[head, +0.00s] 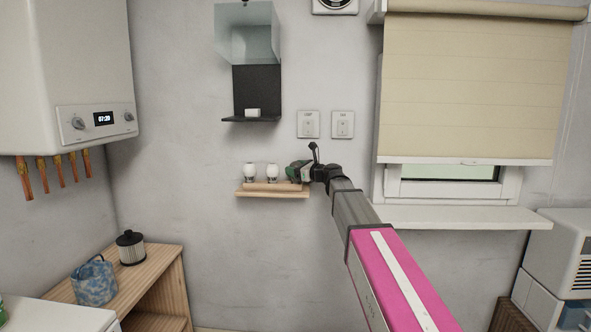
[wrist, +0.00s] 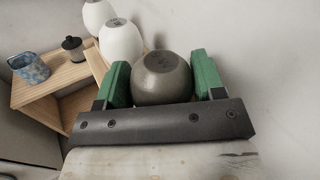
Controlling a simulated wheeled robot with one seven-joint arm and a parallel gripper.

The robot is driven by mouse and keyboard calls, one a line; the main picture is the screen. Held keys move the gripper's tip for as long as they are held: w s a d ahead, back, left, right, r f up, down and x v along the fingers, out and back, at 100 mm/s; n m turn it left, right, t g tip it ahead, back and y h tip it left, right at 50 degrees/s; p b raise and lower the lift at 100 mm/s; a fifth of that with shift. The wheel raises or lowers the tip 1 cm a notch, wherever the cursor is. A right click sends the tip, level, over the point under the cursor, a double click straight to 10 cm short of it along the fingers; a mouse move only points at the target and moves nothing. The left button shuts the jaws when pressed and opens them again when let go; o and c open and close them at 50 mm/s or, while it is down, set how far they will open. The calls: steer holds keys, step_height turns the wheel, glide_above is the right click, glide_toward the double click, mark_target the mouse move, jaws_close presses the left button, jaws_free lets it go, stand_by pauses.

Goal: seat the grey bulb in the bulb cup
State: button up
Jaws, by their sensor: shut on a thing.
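My gripper (head: 297,171) is at the right end of a small wooden wall shelf (head: 272,194). In the wrist view its two green fingers (wrist: 163,78) are shut on the rounded grey bulb (wrist: 162,82), one on each side. The bulb's flat dark end faces up toward the camera. In the head view the bulb is mostly hidden by the gripper, and I cannot tell whether it touches the shelf. I cannot make out an empty bulb cup in either view; the space beneath the held bulb is hidden.
Two white bulbs (head: 249,171) (head: 272,172) stand on the shelf left of my gripper. Above hangs a black wall bracket (head: 257,92) with a clear raised cover and a small white block (head: 252,112). Two wall switches (head: 308,125) (head: 343,125) are just above my gripper.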

steer(key=shift+f, duration=0.35)
steer(key=o, duration=1)
steer(key=v, duration=1)
steer(key=shift+s+d, duration=0.2)
steer(key=shift+d, duration=0.15)
